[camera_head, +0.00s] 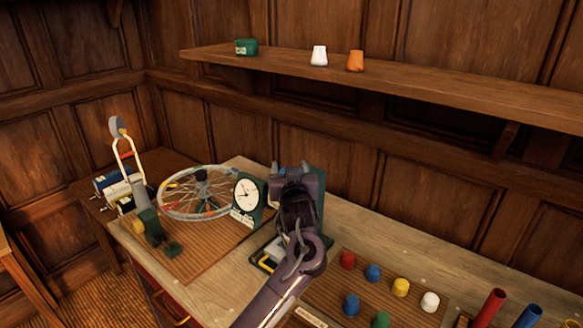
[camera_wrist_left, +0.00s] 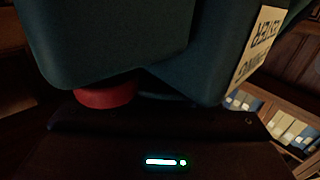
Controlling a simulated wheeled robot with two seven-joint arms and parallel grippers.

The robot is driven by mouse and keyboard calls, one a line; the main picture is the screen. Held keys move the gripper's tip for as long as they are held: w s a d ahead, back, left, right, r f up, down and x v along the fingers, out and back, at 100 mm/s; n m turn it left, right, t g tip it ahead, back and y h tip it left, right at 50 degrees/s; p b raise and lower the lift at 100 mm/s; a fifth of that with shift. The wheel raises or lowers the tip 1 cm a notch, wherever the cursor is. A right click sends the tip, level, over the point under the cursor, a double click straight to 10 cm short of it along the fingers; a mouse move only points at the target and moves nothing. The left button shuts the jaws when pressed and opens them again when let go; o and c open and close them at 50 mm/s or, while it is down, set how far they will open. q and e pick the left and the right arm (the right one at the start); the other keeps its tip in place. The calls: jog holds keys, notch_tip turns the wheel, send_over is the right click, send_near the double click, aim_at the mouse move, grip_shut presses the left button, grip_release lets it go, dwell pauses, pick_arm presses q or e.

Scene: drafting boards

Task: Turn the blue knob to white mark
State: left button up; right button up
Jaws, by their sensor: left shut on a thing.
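My left gripper (camera_head: 290,168) is at a dark green boxy device (camera_head: 319,190) on the workbench, with its fingers against or just in front of it. It is shut on a part of the device that its own body hides. No blue knob shows on the device in either view, and no white mark can be made out. In the left wrist view, the dark teal body (camera_wrist_left: 100,40) fills the top, with a partly readable pale label (camera_wrist_left: 257,52). A red round part (camera_wrist_left: 106,95) shows below it. My right gripper is not in view.
A clock (camera_head: 247,195) and a spoked wheel (camera_head: 198,193) stand left of my left gripper. Several coloured pegs, including a blue one (camera_head: 373,272), stand on a ribbed board at the front right. A shelf (camera_head: 430,84) runs above. Bare bench (camera_head: 400,240) lies behind the pegs.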

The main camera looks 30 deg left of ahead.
pick_arm(q)
jog(key=shift+r+n+g+y+p, duration=0.1)
jog(key=shift+n+g+y+p, duration=0.2)
jog(key=shift+n+g+y, duration=1.1)
jog(key=shift+g+y, duration=0.1)
jog(key=shift+g, duration=0.1)
jog(key=shift+s+a+n+g+y+b, duration=0.15)
jog(key=shift+n+g+y+b, duration=0.35)
jog(key=shift+n+g+y, duration=0.5)
jog(key=n+g+b, duration=0.1)
jog(key=g+b, duration=0.1)
jog(key=n+g+y+b, duration=0.1)
jog(key=n+g+b, duration=0.2)
jog(key=g+b, duration=0.1)
jog(key=g, duration=0.1)
jog(key=shift+s+a+f+y+b, duration=0.1)
jog(key=shift+s+f+y+b, duration=0.1)
jog(key=shift+s+y+b, duration=0.15)
jog(key=shift+s+r+n+g+b, duration=0.15)
jog(key=shift+n+g+b, duration=0.65)
jog(key=shift+g+b, duration=0.25)
jog(key=shift+a+r, duration=0.1)
jog(key=shift+r, duration=0.05)
jog(key=o, duration=1)
